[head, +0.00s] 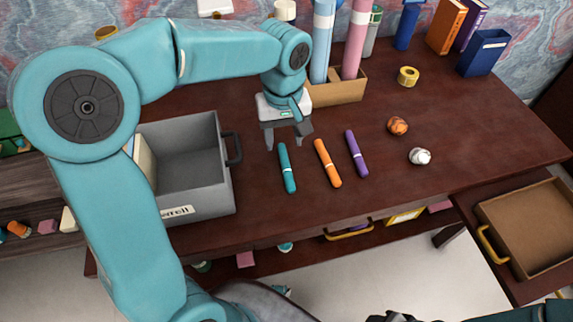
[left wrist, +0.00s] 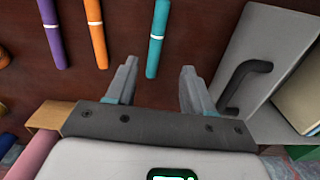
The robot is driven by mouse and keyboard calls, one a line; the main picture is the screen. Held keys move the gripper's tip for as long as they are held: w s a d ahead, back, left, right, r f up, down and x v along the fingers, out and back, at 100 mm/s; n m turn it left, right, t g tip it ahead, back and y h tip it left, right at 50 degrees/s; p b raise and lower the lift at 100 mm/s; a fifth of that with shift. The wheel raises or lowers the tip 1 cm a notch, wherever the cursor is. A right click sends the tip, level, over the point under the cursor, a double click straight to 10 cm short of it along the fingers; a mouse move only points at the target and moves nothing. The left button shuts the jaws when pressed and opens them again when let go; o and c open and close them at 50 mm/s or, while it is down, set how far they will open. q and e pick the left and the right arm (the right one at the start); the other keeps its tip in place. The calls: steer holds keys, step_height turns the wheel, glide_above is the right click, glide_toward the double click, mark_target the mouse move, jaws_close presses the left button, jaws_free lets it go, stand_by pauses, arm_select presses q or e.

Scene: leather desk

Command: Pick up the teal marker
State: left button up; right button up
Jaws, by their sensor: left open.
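The teal marker (head: 287,168) lies on the dark red desk, leftmost of three markers in the head view. My left gripper (head: 287,146) is open and hangs over the far end of the teal marker, pointing down. In the left wrist view, the teal marker (left wrist: 156,40) reaches toward the space between the two open fingers (left wrist: 156,82), nearer the left finger. Nothing is between the fingers' tips that I can see as held. My right gripper cannot be made out; only a dark part of my right arm shows at the bottom edge of the head view.
An orange marker (head: 327,163) and a purple marker (head: 356,154) lie to the right. A grey bin (head: 187,155) with a dark handle (head: 234,149) stands close on the left. A cardboard box (head: 338,90) with rolled tubes stands behind. A crumpled white ball (head: 420,156) lies right.

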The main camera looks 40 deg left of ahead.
mark_target(286, 167)
arm_select(q)
steer(key=f, duration=0.5)
steer(key=f+b, duration=0.1)
steer(key=f, duration=0.4)
steer(key=shift+w+d+f, duration=0.1)
steer(key=shift+w+d, duration=0.1)
jaws_close()
